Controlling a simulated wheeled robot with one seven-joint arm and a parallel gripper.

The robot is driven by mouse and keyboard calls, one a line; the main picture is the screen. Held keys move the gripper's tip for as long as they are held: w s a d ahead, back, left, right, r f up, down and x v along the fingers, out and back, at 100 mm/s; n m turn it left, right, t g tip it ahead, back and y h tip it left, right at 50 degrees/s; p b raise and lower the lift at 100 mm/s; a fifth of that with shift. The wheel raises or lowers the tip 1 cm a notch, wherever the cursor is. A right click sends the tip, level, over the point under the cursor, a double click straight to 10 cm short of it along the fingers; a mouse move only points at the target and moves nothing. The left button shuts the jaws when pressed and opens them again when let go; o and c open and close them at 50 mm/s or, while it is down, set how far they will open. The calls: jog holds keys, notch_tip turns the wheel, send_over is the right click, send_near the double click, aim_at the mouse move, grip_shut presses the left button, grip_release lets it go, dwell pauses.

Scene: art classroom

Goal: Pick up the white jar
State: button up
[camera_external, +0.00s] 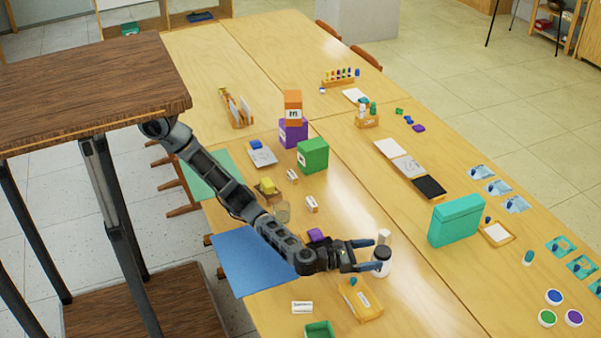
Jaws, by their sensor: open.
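A white jar (383,267) with a darker top stands on the wooden table, just past the ends of my fingers. My gripper (369,255) reaches in from the left, low over the table. Its two dark fingers are apart, and their tips are beside the jar's left side. One fingertip overlaps the jar in the picture, so I cannot tell whether they touch. A smaller white upright piece (384,236) stands just behind the jar.
A teal box (456,220) stands to the right. A blue mat (245,262) lies under the forearm.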

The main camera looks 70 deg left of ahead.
aim_at(383, 251)
jog(key=w+b, duration=0.2)
jog(key=w+f+b, duration=0.1)
jog(key=shift+d, duration=0.25)
jog(key=shift+r+b+x, duration=0.2)
jog(key=shift+b+x, duration=0.35)
jog(key=shift+x, duration=0.3)
jog(key=c, duration=1.3)
jog(key=shift+r, duration=0.1)
jog(key=shift+c, duration=0.5)
jog(key=shift+r, duration=0.1)
